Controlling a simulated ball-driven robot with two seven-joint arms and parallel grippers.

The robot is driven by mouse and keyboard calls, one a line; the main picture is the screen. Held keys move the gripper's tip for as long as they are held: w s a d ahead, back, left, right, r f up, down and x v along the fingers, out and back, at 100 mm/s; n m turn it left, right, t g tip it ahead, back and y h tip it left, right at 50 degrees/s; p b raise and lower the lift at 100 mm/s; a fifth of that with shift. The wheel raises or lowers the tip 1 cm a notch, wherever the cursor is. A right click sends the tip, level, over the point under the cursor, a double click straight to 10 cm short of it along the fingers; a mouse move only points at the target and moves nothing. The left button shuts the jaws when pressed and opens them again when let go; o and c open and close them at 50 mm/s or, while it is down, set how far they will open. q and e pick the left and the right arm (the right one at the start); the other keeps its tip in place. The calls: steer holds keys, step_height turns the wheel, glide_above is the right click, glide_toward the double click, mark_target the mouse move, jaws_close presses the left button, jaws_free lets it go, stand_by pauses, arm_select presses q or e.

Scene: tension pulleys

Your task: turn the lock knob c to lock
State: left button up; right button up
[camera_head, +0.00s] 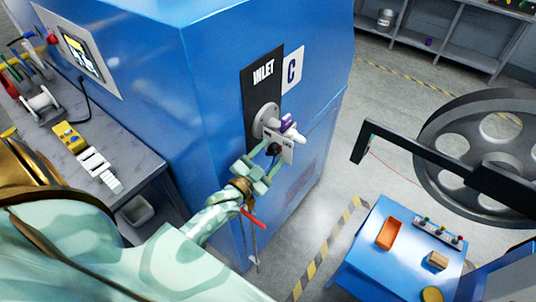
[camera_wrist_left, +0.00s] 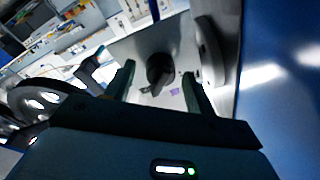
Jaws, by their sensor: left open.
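My left gripper (camera_head: 268,158) is open in front of the plate. In the wrist view its fingers (camera_wrist_left: 158,80) stand on either side of the knob, with gaps visible. My right gripper is out of view.
A purple-and-white part (camera_head: 289,125) sits just above the plate. A grey workbench (camera_head: 95,135) with tools stands left. A large spoked wheel (camera_head: 490,145) with a black arm (camera_head: 430,165) and a blue table (camera_head: 370,255) are right. Floor between is clear.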

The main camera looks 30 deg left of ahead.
arm_select(q)
steer(key=shift+s, duration=0.15)
steer(key=s+a+f+b, duration=0.1)
steer(key=s, duration=1.5)
steer(key=shift+a+f, duration=0.15)
steer(key=shift+f, duration=0.2)
steer(key=shift+f, duration=0.1)
